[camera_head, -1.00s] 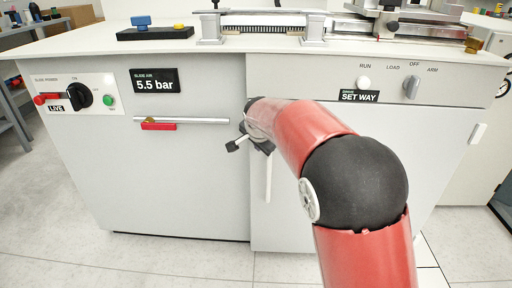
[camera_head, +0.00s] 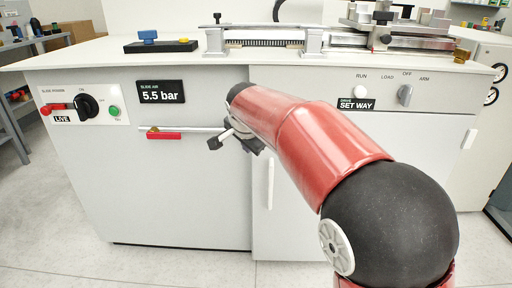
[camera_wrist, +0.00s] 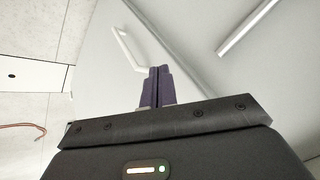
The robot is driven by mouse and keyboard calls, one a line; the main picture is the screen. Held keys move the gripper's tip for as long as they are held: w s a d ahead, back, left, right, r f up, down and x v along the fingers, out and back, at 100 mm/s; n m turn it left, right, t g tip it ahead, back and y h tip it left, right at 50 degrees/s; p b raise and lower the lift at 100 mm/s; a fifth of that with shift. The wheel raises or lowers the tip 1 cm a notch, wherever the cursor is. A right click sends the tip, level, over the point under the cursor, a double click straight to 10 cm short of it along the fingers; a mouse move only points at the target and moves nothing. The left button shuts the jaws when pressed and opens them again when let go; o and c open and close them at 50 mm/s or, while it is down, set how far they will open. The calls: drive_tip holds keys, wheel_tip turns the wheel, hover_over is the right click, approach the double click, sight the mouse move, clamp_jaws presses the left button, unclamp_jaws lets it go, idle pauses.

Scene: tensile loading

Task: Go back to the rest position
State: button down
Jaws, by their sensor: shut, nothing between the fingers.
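My gripper (camera_head: 234,136) is in front of the machine cabinet (camera_head: 190,205), near the middle of its front and close to the horizontal bar handle (camera_head: 185,129). In the wrist view its two purple fingers (camera_wrist: 157,87) are together with nothing between them. Whether any part of the gripper touches the cabinet cannot be told. My red arm with its black joint reaches in from the lower right of the head view.
The panel at left has a red and black switch (camera_head: 86,105) by a LIVE label. A 5.5 bar display (camera_head: 160,93) and a grey selector knob (camera_head: 405,95) are also on the front. A white vertical handle (camera_head: 270,183) is below. Floor at left is clear.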

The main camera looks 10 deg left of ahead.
drive_tip(key=s+d+r+n, duration=0.1)
drive_tip(key=s+d, duration=0.4)
drive_tip(key=d, duration=0.4)
drive_tip(key=s+d+r+n, duration=0.1)
drive_tip(key=s+d+r, duration=0.1)
drive_tip(key=s+d, duration=0.55)
drive_tip(key=s+d+f+n, duration=0.1)
drive_tip(key=s+d+f, duration=0.2)
drive_tip(key=s, duration=0.3)
drive_tip(key=s+d+f+n+h, duration=0.1)
drive_tip(key=s+d+f+n, duration=0.1)
drive_tip(key=s+d, duration=0.3)
drive_tip(key=s+d+f+n+g, duration=0.1)
drive_tip(key=s+d+f, duration=0.2)
drive_tip(key=s, duration=0.5)
drive_tip(key=shift+d+f, duration=0.3)
drive_tip(key=shift+d, duration=0.55)
drive_tip(key=shift+w, duration=0.1)
